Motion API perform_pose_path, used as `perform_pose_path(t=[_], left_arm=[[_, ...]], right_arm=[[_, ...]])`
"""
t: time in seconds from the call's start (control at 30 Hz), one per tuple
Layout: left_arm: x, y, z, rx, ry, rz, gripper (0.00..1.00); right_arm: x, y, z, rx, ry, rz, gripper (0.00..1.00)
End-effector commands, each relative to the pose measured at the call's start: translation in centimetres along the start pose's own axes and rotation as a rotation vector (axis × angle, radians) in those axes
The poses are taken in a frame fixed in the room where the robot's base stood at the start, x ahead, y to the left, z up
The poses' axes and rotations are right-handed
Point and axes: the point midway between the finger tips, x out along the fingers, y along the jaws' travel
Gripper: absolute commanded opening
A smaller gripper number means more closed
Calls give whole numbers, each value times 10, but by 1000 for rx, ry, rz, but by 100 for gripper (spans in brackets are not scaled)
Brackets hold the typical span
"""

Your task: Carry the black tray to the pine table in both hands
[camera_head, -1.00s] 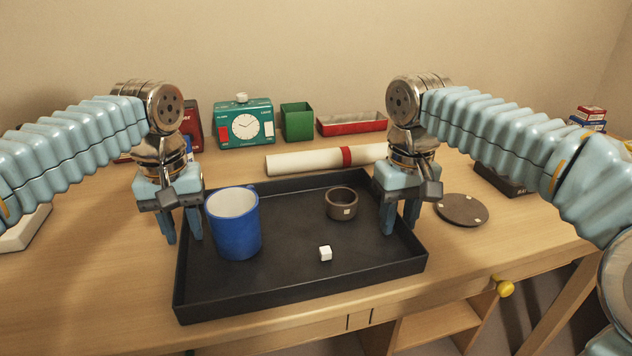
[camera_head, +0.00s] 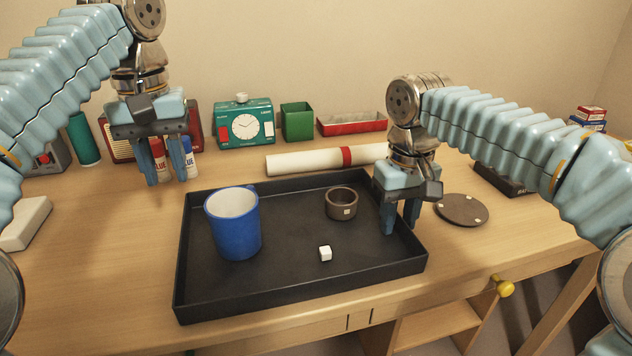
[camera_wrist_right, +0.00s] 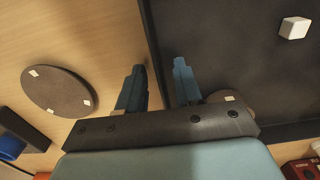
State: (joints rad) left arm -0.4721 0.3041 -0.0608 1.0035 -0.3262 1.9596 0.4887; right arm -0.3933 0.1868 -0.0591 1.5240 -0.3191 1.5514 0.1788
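The black tray (camera_head: 290,278) lies flat on a wooden desk. A blue mug (camera_head: 236,235), a small brown bowl (camera_head: 336,208) and a white cube (camera_head: 325,253) are in it. My left gripper (camera_head: 166,177) is open and empty, raised beyond the tray's back left corner. My right gripper (camera_head: 401,225) points down at the tray's right wall, its fingers apart. In the right wrist view the right gripper (camera_wrist_right: 159,80) has one finger on each side of the wall of the tray (camera_wrist_right: 215,50). I cannot identify a separate pine table.
A white roll with a red band (camera_head: 310,161) lies behind the tray. A brown disc (camera_head: 461,209) lies to its right. A green clock box (camera_head: 244,125), green pot (camera_head: 297,122), red tray (camera_head: 351,124) and glue bottles stand along the back. Bare desk (camera_head: 110,240) lies left of the tray.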

Motion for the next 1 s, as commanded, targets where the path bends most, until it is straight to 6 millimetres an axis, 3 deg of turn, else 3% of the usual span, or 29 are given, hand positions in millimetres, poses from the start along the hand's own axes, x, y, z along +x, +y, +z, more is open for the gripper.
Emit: perform_pose_path(t=[0.17,0.5,0.6,0.8,1.0], left_arm=[[-4,0,0,0,0,0,34],[-3,0,0,0,0,0,34],[-3,0,0,0,0,0,34],[-3,0,0,0,0,0,34],[-3,0,0,0,0,0,34]], right_arm=[[-15,0,-1,0,4,0,34],[-90,-1,-1,0,3,-1,34],[-105,0,-1,-1,2,0,34],[-119,0,0,0,0,0,34],[-120,0,0,0,0,0,34]])
